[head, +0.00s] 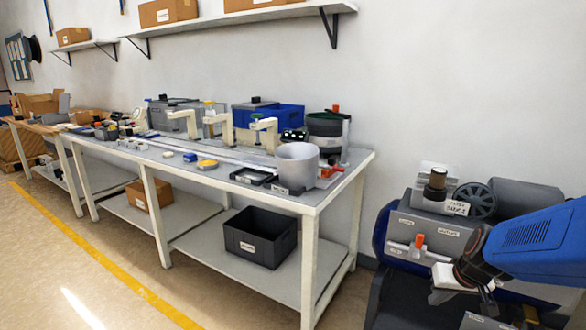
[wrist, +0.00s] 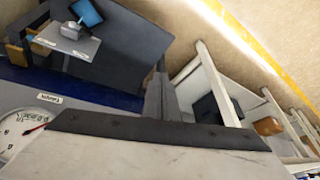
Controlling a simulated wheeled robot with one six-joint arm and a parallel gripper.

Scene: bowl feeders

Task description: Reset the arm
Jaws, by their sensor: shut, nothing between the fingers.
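My gripper (head: 488,302) is at the lower right of the head view, at the end of my blue arm. It hangs in front of the grey and blue machine (head: 405,225) and points down. In the wrist view my gripper (wrist: 165,98) shows in the middle, its fingers shut with nothing between them. I cannot tell the exact gap between the gripper and the machine.
A long workbench (head: 358,160) with bins, feeders and a grey cylinder (head: 297,165) stands left of the machine. A black crate (head: 260,236) sits on its lower shelf. A dial gauge (wrist: 18,130) shows in the wrist view. Open floor lies at front left.

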